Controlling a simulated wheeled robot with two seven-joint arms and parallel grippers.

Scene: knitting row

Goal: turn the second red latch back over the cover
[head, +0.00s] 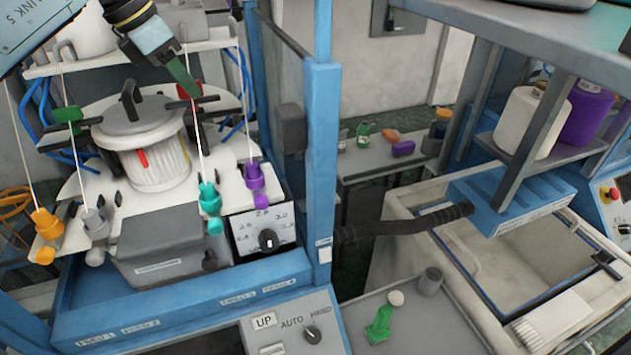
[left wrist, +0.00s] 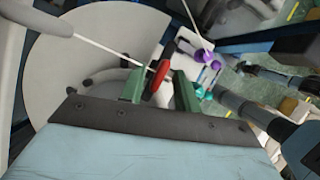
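In the head view a grey round cover (head: 135,118) with a dark handle sits on a white ribbed drum (head: 160,165). One red latch (head: 142,158) shows at the drum's front. A second red piece, likely the second latch, is partly hidden at my left gripper (head: 187,88), at the cover's right edge. In the left wrist view this red latch (left wrist: 157,80) stands between the two green fingers of my left gripper (left wrist: 160,86). The fingers are apart, with a visible gap to the right finger; whether the left finger touches the latch I cannot tell. My right gripper is not in view.
White yarns run down to orange, grey, teal and purple guides (head: 210,197) around the drum. A thin white yarn (left wrist: 110,52) passes close to the fingers in the wrist view. A blue post (head: 320,150) stands to the right. A grey box (head: 160,245) is in front.

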